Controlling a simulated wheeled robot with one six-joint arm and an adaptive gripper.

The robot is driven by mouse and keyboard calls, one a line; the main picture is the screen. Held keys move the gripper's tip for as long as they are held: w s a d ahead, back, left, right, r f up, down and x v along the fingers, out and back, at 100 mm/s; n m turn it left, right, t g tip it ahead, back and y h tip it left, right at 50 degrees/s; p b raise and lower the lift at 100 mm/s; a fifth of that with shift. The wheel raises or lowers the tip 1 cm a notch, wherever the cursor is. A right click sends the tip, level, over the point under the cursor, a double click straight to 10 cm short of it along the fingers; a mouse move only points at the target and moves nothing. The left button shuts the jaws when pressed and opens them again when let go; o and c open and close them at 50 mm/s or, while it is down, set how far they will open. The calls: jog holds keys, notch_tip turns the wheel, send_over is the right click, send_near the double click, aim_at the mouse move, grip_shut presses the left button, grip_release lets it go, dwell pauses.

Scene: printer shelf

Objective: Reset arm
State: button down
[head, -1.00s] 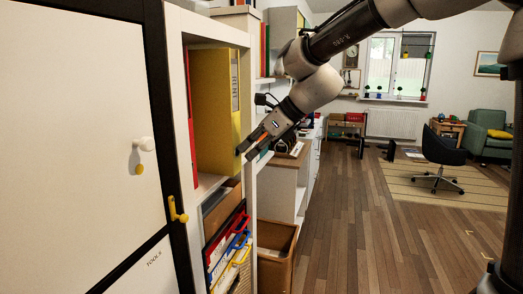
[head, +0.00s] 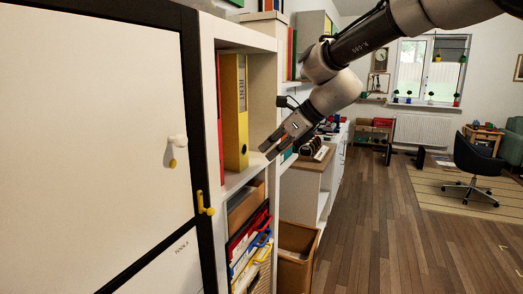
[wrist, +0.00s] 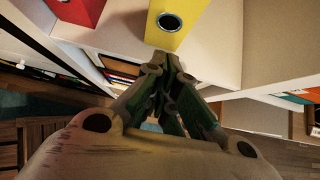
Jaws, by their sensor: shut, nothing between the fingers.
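My gripper (head: 272,151) is at the end of my arm, just in front of the open shelf in the head view. Its fingers are together with nothing between them; they also show in the wrist view (wrist: 172,62). A yellow binder (head: 235,112) stands upright on the shelf, to the left of the gripper. Its round spine hole shows just beyond the fingertips in the wrist view (wrist: 178,22). A red binder (wrist: 78,8) stands to its left. I cannot tell from the wrist view whether the fingertips touch the yellow binder.
Folders (head: 250,245) fill the compartment below. A brown bin (head: 296,258) stands beside it. The wooden floor (head: 385,230) to the right is clear up to the office chair (head: 476,165).

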jog(key=s+d+r+n, duration=0.2)
jog(key=d+r+n, duration=0.1)
jog(key=d+r, duration=0.35)
jog(key=s+d+f+n+h, duration=0.2)
jog(key=s+d+f+n, duration=0.2)
jog(key=d+n, duration=0.25)
jog(key=s+d+f+n+h, duration=0.2)
jog(key=s+d+f+n, duration=0.2)
jog(key=d+n, duration=0.25)
jog(key=s+d+f+n+h, duration=0.1)
jog(key=s+d+n+h, duration=0.1)
jog(key=s+d, duration=0.6)
jog(key=s+d+f+n+t+h, duration=0.1)
jog(key=s+d+n, duration=0.3)
jog(key=s+d, duration=0.5)
jog(key=d+f+h, duration=0.1)
jog(key=d, duration=0.2)
jog(key=shift+h, duration=0.3)
jog(key=shift+d+f, duration=0.1)
